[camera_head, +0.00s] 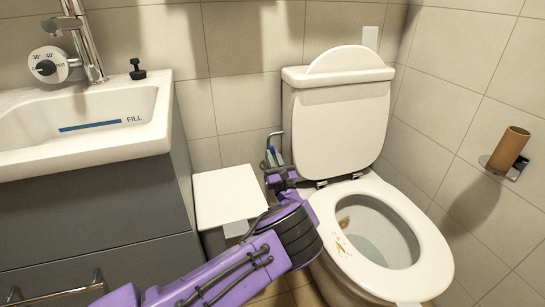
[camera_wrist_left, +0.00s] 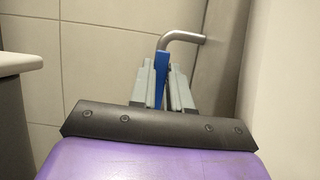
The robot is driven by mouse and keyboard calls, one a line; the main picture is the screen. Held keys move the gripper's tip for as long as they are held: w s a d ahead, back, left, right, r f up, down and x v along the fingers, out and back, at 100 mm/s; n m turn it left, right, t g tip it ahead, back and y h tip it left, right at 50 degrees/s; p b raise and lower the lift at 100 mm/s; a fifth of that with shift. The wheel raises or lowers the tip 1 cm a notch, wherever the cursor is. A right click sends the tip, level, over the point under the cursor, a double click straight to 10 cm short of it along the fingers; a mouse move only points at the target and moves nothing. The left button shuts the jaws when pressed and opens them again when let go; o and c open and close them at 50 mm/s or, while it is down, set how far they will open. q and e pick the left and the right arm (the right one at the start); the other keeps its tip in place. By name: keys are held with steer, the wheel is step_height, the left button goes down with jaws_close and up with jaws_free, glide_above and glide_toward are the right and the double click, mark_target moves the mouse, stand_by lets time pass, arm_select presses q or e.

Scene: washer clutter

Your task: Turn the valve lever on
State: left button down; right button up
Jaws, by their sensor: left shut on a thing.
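The blue valve lever (camera_wrist_left: 161,70) stands upright below a bent grey metal pipe (camera_wrist_left: 184,37) in the left wrist view. My left gripper (camera_wrist_left: 162,90) has its two grey fingers on either side of the lever and is shut on it. In the head view the gripper (camera_head: 273,162) is at the wall, in the gap left of the toilet, below the bent pipe (camera_head: 270,137). The lever's lower part is hidden by the fingers and the black wrist plate. My right gripper is in neither view.
The toilet (camera_head: 436,262) stands close on the right, its seat ring soiled. A white-lidded bin (camera_head: 222,190) is left of the gripper. A sink (camera_head: 150,108) on a grey cabinet (camera_head: 95,215) fills the left.

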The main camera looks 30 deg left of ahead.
arm_select(q)
steer(key=shift+r, duration=0.1)
steer(key=c, duration=1.1)
jaws_free()
steer(key=shift+w+d, duration=0.1)
steer(key=p+v, duration=0.3)
steer(key=v, duration=0.7)
steer(key=shift+s+d+f+p, duration=0.15)
steer(key=shift+s+f+p, duration=0.05)
steer(key=shift+s+p, duration=0.1)
